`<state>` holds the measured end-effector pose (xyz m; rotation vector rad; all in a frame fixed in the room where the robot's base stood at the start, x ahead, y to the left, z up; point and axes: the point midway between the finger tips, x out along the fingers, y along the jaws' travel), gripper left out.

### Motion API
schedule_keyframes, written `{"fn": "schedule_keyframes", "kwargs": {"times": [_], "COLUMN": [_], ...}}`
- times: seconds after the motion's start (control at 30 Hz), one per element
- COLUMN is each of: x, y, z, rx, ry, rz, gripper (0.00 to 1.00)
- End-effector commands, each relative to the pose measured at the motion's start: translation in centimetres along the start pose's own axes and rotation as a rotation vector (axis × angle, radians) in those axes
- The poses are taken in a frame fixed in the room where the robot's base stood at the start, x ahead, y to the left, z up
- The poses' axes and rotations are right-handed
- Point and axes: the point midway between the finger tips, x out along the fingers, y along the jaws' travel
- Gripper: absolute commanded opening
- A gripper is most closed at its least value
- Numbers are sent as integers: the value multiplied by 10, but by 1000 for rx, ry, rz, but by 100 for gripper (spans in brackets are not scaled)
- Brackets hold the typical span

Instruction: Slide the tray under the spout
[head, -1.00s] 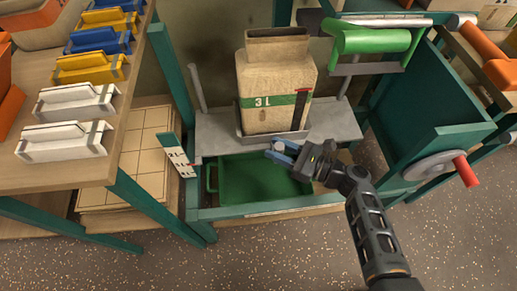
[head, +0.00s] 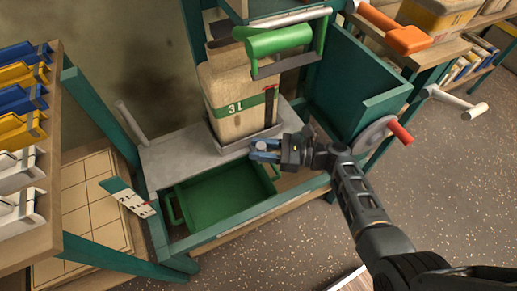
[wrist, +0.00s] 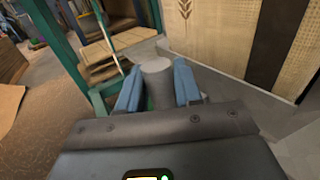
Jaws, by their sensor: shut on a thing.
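A small grey tray (head: 233,149) sits on the flat grey shelf of the teal frame and bears a tan bin (head: 232,110) marked "3L" with a green band. The bin stands upright. My gripper (head: 265,150) is at the tray's front side, its blue jaws shut on a grey round knob (wrist: 157,80) that stands between them in the wrist view. The bin's side (wrist: 225,35) fills the upper right there. A green cylinder with a grey lip (head: 279,41) hangs above and right of the bin; I cannot tell whether it is the spout.
A green open bin (head: 215,195) lies below the grey shelf (head: 175,160). A measuring plate (head: 128,196) stands at left. A teal panel box (head: 350,85) with a red-handled wheel (head: 382,135) is at right. Bare shelf shows left of the bin.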

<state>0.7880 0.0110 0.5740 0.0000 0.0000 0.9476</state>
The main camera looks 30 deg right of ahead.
Motion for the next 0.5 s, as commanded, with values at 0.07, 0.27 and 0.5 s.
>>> {"fn": "schedule_keyframes", "kwargs": {"times": [0.07,0.27,0.5], "x": [0,0,0], "y": [0,0,0], "z": [0,0,0], "rx": [1,1,0], "ry": [0,0,0], "rz": [0,0,0], "gripper": [0,42,52]}}
